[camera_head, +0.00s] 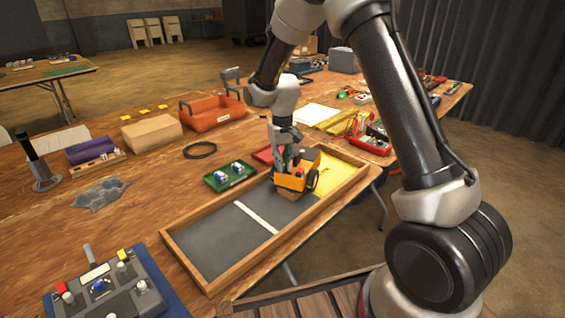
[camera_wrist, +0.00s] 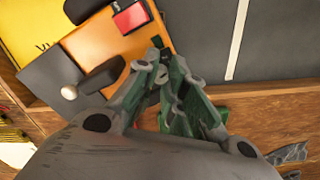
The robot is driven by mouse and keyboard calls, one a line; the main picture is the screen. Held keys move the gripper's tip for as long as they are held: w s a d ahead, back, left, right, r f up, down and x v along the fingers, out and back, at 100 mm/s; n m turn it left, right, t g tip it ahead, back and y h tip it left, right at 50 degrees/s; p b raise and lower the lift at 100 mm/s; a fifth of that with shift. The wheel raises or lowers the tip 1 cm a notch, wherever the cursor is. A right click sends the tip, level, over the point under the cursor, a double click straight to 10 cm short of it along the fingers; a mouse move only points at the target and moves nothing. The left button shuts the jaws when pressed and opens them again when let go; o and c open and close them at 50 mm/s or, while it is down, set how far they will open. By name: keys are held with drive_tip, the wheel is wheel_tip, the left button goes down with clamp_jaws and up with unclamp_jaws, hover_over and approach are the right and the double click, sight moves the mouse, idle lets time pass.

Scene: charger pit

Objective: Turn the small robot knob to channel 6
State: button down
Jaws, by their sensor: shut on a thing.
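The small robot (camera_head: 298,180) is orange with dark wheels and stands in the wooden-framed tray, near the yellow end. In the wrist view its orange body (camera_wrist: 110,38) fills the upper left, with a red block (camera_wrist: 131,17) on top. My gripper (camera_head: 284,168) is over the left side of the small robot. In the wrist view my gripper (camera_wrist: 163,60) has its fingertips close together on a small dark knob (camera_wrist: 157,41) at the edge of the orange body. The fingers hide most of the knob, and I cannot read any channel mark.
The tray (camera_head: 208,284) has a grey floor with a white line. A green tray (camera_head: 216,183) with blue-white parts lies left of it. A control box (camera_head: 110,295) with levers stands at front left. An orange toolbox (camera_head: 213,113) stands further back.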

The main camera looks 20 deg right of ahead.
drive_tip(key=m, duration=0.4)
drive_tip(key=shift+m, duration=0.4)
drive_tip(key=m, duration=0.9)
drive_tip(key=shift+m, duration=2.3)
drive_tip(key=c, duration=1.4)
unclamp_jaws()
